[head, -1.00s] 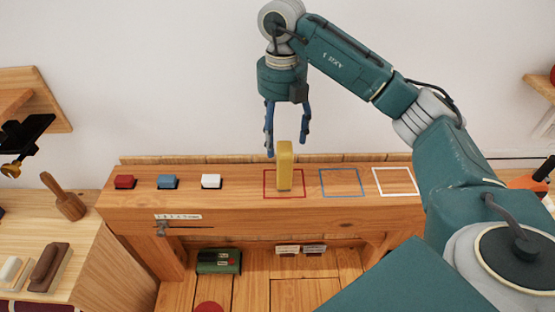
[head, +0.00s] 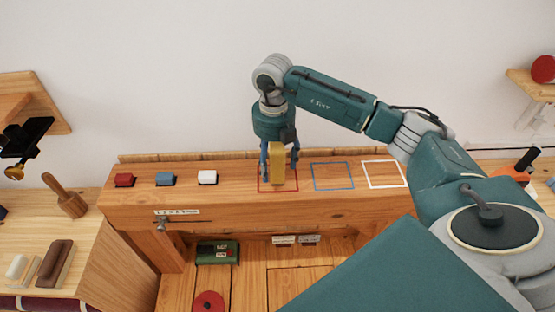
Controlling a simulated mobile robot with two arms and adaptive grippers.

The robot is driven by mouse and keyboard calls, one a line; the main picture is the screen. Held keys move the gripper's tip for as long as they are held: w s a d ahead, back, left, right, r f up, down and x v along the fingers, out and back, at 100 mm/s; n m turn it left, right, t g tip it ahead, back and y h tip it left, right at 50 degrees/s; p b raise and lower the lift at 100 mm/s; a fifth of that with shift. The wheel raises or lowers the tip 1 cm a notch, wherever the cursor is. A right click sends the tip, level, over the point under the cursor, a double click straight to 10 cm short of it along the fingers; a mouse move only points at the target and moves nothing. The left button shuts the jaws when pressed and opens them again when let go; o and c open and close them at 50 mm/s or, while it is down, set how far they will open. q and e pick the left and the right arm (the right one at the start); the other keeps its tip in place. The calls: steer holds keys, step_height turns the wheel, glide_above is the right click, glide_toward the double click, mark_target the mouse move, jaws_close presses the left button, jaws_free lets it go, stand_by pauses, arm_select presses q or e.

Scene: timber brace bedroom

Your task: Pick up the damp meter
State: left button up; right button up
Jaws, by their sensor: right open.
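The damp meter appears to be the yellow upright block (head: 277,165) standing in the red outlined square (head: 292,190) on the wooden beam. My right gripper (head: 279,172) points down over it, open, with its blue fingers on either side of the block. My left gripper is not in view.
Empty blue (head: 333,176) and white (head: 384,174) outlined squares lie to the right. A mallet (head: 66,198) stands on the left bench. A green box (head: 217,252) lies below.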

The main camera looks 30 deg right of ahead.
steer(key=shift+w, duration=0.1)
steer(key=c, duration=1.4)
steer(key=shift+c, duration=0.2)
